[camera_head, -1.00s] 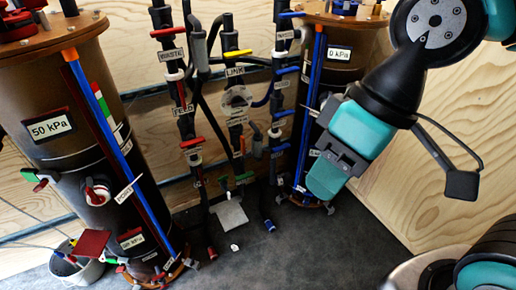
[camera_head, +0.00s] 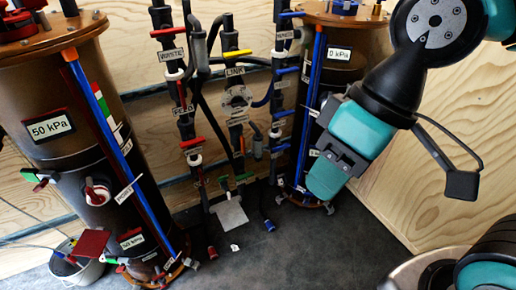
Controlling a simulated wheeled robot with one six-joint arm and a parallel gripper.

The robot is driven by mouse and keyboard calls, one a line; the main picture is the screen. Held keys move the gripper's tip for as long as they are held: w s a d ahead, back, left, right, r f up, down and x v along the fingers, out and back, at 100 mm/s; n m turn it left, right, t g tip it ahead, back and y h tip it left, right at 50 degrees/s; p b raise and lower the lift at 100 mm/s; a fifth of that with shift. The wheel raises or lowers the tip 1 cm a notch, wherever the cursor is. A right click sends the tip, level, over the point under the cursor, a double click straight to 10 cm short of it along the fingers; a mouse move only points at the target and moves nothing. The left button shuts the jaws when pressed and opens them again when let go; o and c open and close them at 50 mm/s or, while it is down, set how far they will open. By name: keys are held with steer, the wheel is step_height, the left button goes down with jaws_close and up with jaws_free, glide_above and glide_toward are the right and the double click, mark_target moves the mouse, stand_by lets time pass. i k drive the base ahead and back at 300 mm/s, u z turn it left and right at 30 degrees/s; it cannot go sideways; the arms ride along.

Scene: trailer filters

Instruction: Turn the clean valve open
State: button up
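Valve handles sit on the dark upright pipes between two brown filter columns. A yellow handle (camera_head: 237,53) is above the LINK label (camera_head: 235,72). Red handles (camera_head: 192,143) are on the pipes near the WASTE (camera_head: 171,56) and FEED (camera_head: 183,110) labels. Blue handles (camera_head: 287,70) are on the right pipe, and a green one (camera_head: 244,176) is low down. I cannot read a label saying clean, so I cannot tell which valve it is. My gripper (camera_head: 326,178) points down in front of the right column, apart from the pipe handles. Its finger gap is not clear.
The left column (camera_head: 40,85) shows 50 kPa and the right column (camera_head: 352,30) shows 0 kPa. A grey bucket (camera_head: 85,272) stands at lower left. Wood walls (camera_head: 450,130) enclose the right side. Dark floor (camera_head: 300,250) is clear at bottom centre.

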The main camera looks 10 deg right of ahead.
mark_target(243, 175)
steer(key=u, duration=1.4)
steer(key=i, duration=0.6)
steer(key=z, duration=2.55)
